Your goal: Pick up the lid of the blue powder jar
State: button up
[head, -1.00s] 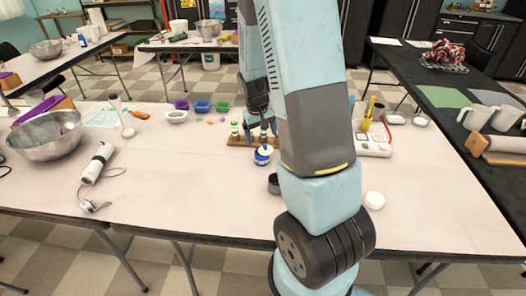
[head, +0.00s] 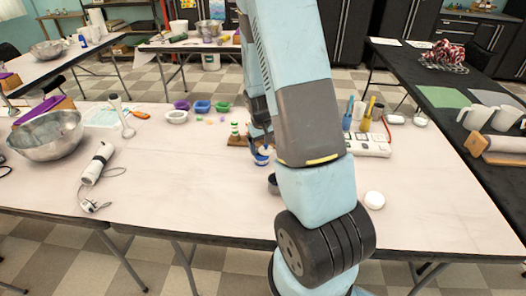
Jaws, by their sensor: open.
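The small blue-and-white powder jar (head: 261,159) stands upright on the pale table, near the middle. Its lid is mostly hidden by my gripper (head: 262,147), which points down right at the top of the jar. The gripper is open. The fingers are small and partly hidden by my arm, so I cannot tell whether they touch the lid.
A wooden rack with green-and-white bottles (head: 235,130) stands just behind the jar. A dark cup (head: 273,184) is in front, partly behind my arm. The table's left centre is clear.

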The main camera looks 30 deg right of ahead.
jog(key=shift+s+f, duration=0.1)
jog(key=shift+c, duration=0.4)
jog(key=c, duration=1.1)
jog(key=shift+c, duration=0.2)
